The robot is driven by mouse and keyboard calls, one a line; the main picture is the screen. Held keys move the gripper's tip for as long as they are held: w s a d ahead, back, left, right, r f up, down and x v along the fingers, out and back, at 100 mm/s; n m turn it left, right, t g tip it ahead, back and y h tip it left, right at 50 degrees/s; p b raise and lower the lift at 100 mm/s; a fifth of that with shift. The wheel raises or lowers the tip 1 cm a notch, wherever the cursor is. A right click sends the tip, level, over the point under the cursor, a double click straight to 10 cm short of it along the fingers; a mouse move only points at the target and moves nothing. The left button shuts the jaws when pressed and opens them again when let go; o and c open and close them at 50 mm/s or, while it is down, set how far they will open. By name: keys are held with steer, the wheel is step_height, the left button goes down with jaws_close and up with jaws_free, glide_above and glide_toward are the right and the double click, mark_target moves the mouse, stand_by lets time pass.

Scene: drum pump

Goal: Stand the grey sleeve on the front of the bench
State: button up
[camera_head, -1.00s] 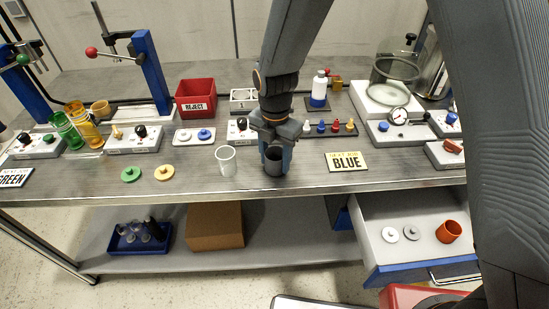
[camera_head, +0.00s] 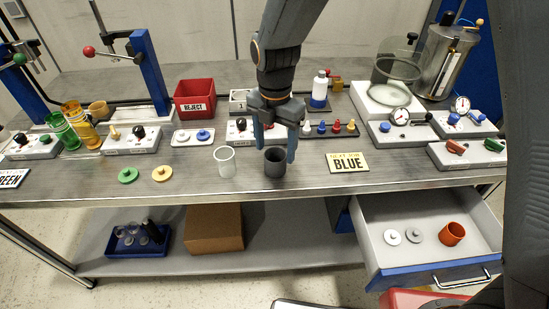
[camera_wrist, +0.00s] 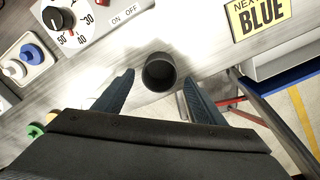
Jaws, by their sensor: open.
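The dark grey sleeve (camera_head: 275,163) stands upright on the front of the bench (camera_head: 310,178), close to its front edge. It is an open-topped hollow cylinder. My gripper (camera_head: 278,155) is open above and behind it, with its fingers spread apart and clear of the sleeve. In the wrist view the sleeve (camera_wrist: 159,72) shows its open mouth just beyond and between my fingertips (camera_wrist: 156,78), touching neither as far as I can see.
A clear cup (camera_head: 225,162) stands just left of the sleeve. The yellow "BLUE" card (camera_head: 347,162) lies to the right. Behind are a dial box (camera_head: 241,130) and a row of coloured pegs (camera_head: 330,127). An open drawer (camera_head: 425,250) juts out below right.

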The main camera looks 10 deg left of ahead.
step_height(320, 180, up, 7)
steer(key=b, duration=0.1)
steer(key=s+d+f+m, duration=0.1)
steer(key=s+d+m, duration=0.2)
steer(key=d+m, duration=0.6)
steer(key=s+d+f+m, duration=0.2)
steer(key=s+d+m, duration=0.1)
steer(key=d+m, duration=0.7)
steer(key=s+d+f+m+t, duration=0.1)
steer(key=s+d+m, duration=0.2)
steer(key=d+m, duration=0.6)
steer(key=m, duration=0.3)
steer(key=shift+d+f, duration=0.2)
